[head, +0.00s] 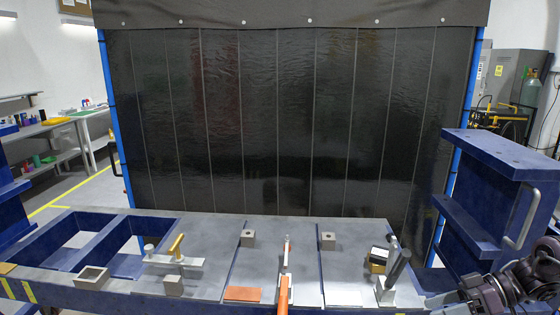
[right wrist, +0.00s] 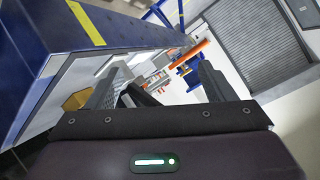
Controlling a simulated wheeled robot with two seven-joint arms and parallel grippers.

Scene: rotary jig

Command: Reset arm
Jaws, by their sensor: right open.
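The jig table (head: 215,262) spans the lower head view, with grey plates on a blue frame. A toggle clamp with a yellow handle (head: 178,245) stands at left. An orange upright lever (head: 284,285) is in the middle. A clamp with a black tilted handle (head: 398,268) stands at right beside a tan block (head: 377,264). My right arm comes in at the lower right of the head view. My right gripper (right wrist: 160,78) is open in the right wrist view; a dark piece shows near its left finger, and I cannot tell whether they touch. My left gripper is out of view.
A blue upright frame with a grey handle (head: 523,218) stands at right, close to my right arm. Small grey blocks (head: 248,239) and an orange pad (head: 242,294) are on the plates. A dark curtain (head: 280,120) closes off the back. Open frame bays lie at left.

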